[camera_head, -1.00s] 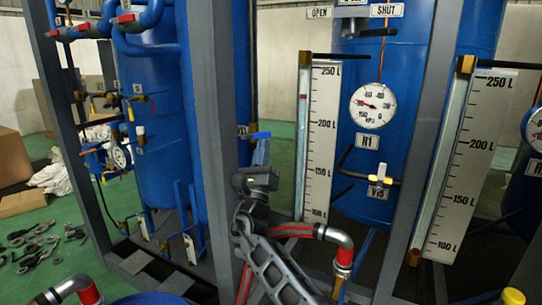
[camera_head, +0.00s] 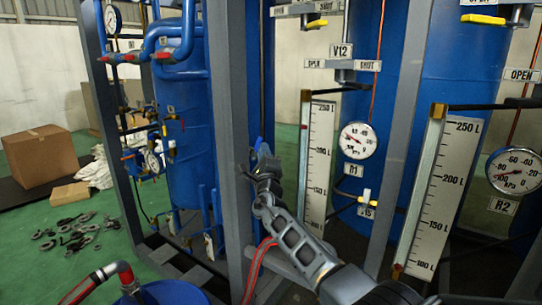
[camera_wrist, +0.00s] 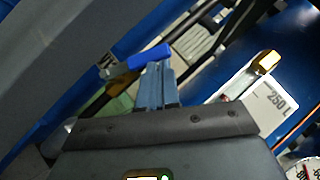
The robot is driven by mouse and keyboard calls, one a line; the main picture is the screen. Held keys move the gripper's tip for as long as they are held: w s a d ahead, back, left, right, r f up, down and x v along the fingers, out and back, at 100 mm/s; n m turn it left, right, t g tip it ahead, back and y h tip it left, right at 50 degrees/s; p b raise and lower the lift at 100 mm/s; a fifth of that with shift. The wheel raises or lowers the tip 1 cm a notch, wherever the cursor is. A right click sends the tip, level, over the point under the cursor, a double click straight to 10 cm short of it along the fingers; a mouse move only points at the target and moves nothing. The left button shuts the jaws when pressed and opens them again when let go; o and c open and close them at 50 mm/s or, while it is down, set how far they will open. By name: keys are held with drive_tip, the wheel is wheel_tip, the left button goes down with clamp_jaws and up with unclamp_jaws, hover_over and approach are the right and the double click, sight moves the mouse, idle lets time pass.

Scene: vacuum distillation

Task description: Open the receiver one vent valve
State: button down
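The receiver marked R1 is a blue tank behind a 250 L level scale (camera_head: 318,150), with a round gauge (camera_head: 358,141) on it. Above the gauge is a V12 label (camera_head: 341,51), with OPEN (camera_head: 315,64) and SHUT (camera_head: 365,65) plates beside it. A yellow-handled valve (camera_head: 316,24) sits higher up. No readable label names the vent valve. My gripper (camera_head: 264,152) is left of the scale, by a grey post. In the wrist view, its narrow fingers (camera_wrist: 158,86) are close together, right at a blue valve handle (camera_wrist: 149,57); whether they grip it is unclear.
Grey frame posts (camera_head: 232,130) stand close to my arm. A second scale (camera_head: 440,195) and the R2 gauge (camera_head: 515,170) are at right. A cardboard box (camera_head: 37,158) and loose tools (camera_head: 68,232) lie on the green floor at left.

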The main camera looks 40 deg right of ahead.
drive_tip(key=shift+w+a+r, duration=0.15)
drive_tip(key=shift+w+r, duration=0.45)
drive_tip(key=shift+r, duration=0.15)
drive_tip(key=shift+w+r, duration=0.1)
idle(0.3)
